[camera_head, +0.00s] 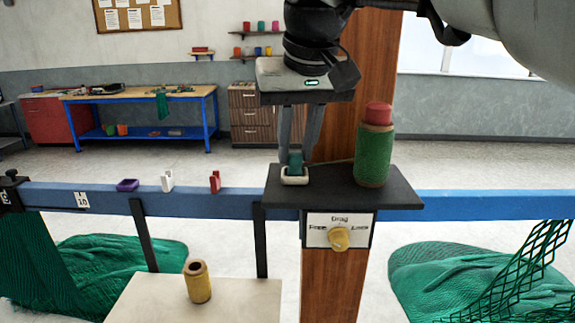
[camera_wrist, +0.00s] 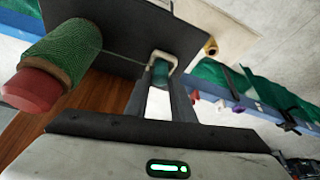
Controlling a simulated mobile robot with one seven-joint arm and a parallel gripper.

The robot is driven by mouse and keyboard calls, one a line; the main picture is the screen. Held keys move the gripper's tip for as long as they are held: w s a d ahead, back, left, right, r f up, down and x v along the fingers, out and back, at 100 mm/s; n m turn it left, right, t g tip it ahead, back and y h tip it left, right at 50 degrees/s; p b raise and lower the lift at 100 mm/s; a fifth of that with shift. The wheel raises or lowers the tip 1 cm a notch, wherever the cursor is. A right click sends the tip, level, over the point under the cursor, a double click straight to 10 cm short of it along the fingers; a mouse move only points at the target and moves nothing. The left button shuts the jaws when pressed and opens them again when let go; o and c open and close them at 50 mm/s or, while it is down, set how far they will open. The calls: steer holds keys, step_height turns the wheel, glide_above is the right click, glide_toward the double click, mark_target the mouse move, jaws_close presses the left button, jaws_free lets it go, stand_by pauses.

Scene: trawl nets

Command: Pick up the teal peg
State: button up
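The teal peg (camera_head: 295,160) stands upright in a small cream square holder (camera_head: 294,179) on the black shelf. My gripper (camera_head: 295,158) points down over it, with one finger on each side of the peg's top. In the wrist view the peg (camera_wrist: 160,72) shows between the two fingertips (camera_wrist: 161,84), inside the cream holder rim (camera_wrist: 172,58). The fingers are very near the peg. I cannot tell whether they press on it or stand slightly apart.
A green twine spool (camera_head: 373,155) with a red top stands right of my gripper on the black shelf (camera_head: 395,190). A yellow knob (camera_head: 339,238) is below. Purple (camera_head: 128,185), white (camera_head: 167,181) and red (camera_head: 215,182) pieces sit along the blue rail. A tan spool (camera_head: 197,282) stands on a pale table.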

mark_target(297, 154)
jaws_close()
steer(key=shift+r, duration=0.1)
step_height(297, 154, up, 10)
steer(key=p, duration=0.2)
steer(key=shift+p, duration=0.3)
steer(key=shift+w+d+f, duration=0.1)
steer(key=shift+f, duration=0.1)
stand_by(0.4)
